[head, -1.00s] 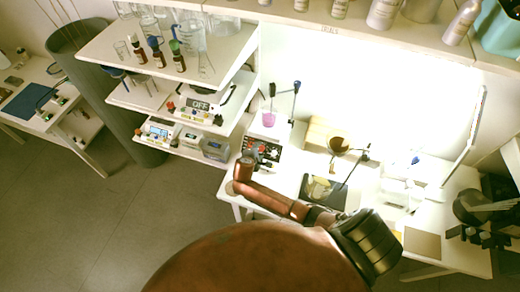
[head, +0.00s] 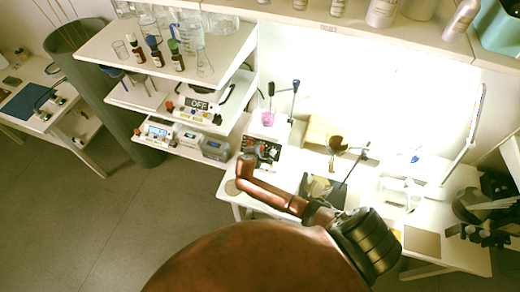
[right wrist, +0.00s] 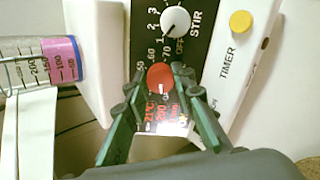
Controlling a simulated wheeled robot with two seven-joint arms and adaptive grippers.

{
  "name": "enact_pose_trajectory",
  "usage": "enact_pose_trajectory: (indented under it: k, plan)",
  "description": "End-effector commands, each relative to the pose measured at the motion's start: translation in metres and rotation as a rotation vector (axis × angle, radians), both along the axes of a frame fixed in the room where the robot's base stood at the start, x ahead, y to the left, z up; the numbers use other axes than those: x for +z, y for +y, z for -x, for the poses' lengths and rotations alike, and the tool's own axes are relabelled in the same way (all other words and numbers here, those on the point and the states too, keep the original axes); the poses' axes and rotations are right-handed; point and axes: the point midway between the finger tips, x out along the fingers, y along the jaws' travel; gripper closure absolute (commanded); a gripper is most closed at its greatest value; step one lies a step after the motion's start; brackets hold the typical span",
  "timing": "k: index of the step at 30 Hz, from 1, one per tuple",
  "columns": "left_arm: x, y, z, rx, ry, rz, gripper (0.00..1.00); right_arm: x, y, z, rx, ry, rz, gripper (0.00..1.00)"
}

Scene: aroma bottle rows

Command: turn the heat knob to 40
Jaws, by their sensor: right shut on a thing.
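The heat knob (right wrist: 160,78) is a red round knob with a white mark, on the dark front panel of a stirring hotplate. In the right wrist view its mark points toward the bottom of the picture. My right gripper (right wrist: 155,88) is shut on this knob, with green fingers on either side of it. Scale numbers 50, 60 and 70 show beside the knob; the number 40 is not readable. A red lit display (right wrist: 162,115) lies below, partly between the fingers. The hotplate's panel (head: 264,151) also shows in the head view. My left gripper is not in view.
A white STIR knob (right wrist: 176,21) sits above the heat knob. A white timer box with a yellow button (right wrist: 240,22) stands to the right. Shelves with bottles (head: 155,50) stand left of the bench.

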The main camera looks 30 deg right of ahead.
Motion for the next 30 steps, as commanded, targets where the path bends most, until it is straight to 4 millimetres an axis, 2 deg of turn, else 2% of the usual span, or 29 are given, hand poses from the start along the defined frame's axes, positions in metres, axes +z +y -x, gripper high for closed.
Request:
enact_pose_trajectory:
  k: [6,17,30]
  plan:
    - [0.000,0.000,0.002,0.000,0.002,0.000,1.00,0.000,0.000,0.000,0.000,0.000,0.000,1.00]
    - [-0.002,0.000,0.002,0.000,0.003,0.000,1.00,-0.001,0.000,0.001,-0.045,-0.039,-0.036,1.00]
    - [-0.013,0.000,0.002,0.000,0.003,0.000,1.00,-0.003,0.002,0.001,-0.272,-0.246,-0.215,1.00]
